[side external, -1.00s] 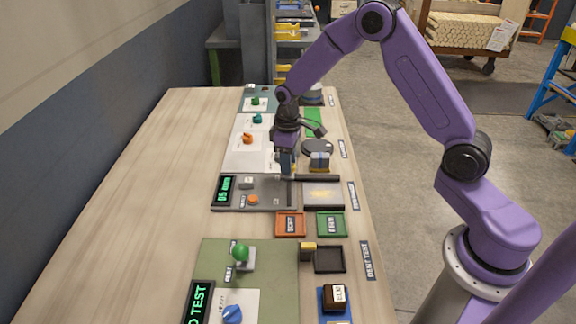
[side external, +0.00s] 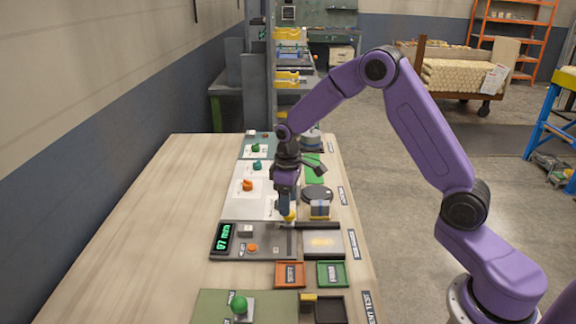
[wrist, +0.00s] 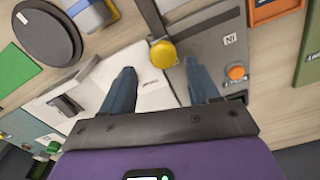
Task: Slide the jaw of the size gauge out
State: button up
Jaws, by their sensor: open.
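The size gauge (side external: 262,253) is a grey panel on the bench. Its lit green display (side external: 222,238) appears to read 07 mm. A dark rail (side external: 318,225) runs along its far edge, and the jaw has a round yellow knob (wrist: 163,52). The knob also shows just below my gripper in the side view (side external: 291,216). My gripper (wrist: 163,84) is open and empty. Its two blue fingers are wide apart, with the knob ahead between their tips. They do not seem to touch it. The fingers partly hide the jaw in the side view.
An orange button (side external: 252,247) sits on the gauge panel. An orange tray (side external: 289,274) and a green tray (side external: 332,273) lie in front. A dark round plate (side external: 317,194) stands behind the rail. The left bench (side external: 165,230) is bare.

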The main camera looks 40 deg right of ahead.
notch_tip(320, 180, up, 15)
dwell(0.3)
jog(key=shift+s, duration=0.1)
jog(key=s+a+n, duration=0.2)
jog(key=s+a, duration=0.2)
jog(key=s, duration=0.5)
jog(key=s+a+n, duration=0.1)
jog(key=s+a, duration=0.3)
jog(key=s, duration=0.5)
jog(key=s+d+f+n, duration=0.1)
jog(key=s+d+f, duration=0.1)
jog(key=s, duration=0.6)
jog(key=s+d+f+n, duration=0.1)
jog(key=s+f+n, duration=0.1)
jog(key=s, duration=0.7)
jog(key=shift+d+n, duration=0.3)
jog(key=shift+d, duration=0.1)
